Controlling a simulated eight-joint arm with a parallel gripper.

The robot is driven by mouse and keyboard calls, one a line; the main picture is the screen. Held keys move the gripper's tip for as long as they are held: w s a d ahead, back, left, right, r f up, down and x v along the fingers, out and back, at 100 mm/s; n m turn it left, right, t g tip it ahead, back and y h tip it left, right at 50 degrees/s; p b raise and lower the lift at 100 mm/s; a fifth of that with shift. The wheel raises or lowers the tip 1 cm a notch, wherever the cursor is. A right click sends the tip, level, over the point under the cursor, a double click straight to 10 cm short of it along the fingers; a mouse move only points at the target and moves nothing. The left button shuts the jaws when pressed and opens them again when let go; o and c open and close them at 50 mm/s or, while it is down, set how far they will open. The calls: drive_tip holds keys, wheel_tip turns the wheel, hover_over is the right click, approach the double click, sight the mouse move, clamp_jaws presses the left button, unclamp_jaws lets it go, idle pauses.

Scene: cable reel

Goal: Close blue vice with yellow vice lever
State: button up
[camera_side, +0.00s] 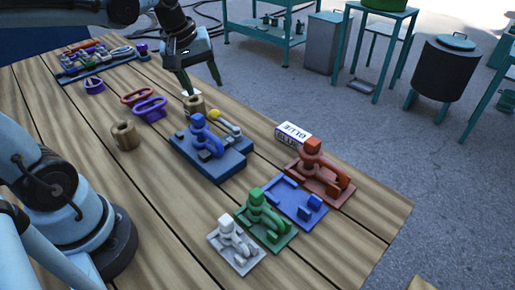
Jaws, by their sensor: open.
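The blue vice (203,159) sits near the middle of the wooden table, with a blue upright part and a ring-like part on its base. A yellow knob (214,114) shows at its far side, next to a pale rod-like piece (231,127). I cannot tell how the vice's jaws stand or exactly how the knob joins it. My gripper (201,88) hangs above the table beyond the vice, up and left of the yellow knob. Its dark fingers are spread and point down. It is apart from the knob and holds nothing that I can see.
Wooden cylinders (195,105) (126,135) stand near the vice. Red, green and white fixtures (325,173) (265,217) (236,244), a flat blue tray (296,204) and a glue box (293,133) lie to the right. Purple (149,108) and red (137,95) rings lie left.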

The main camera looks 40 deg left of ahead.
sight(213, 111)
drive_tip(key=w+a+n+g, duration=0.1)
drive_tip(key=w+a+n, duration=0.1)
drive_tip(key=a+n, duration=0.25)
drive_tip(key=x, duration=0.8)
drive_tip(key=d+x, duration=0.1)
drive_tip(key=x, duration=0.3)
drive_tip(key=shift+s+f, duration=0.2)
drive_tip(key=shift+s, duration=0.05)
clamp_jaws()
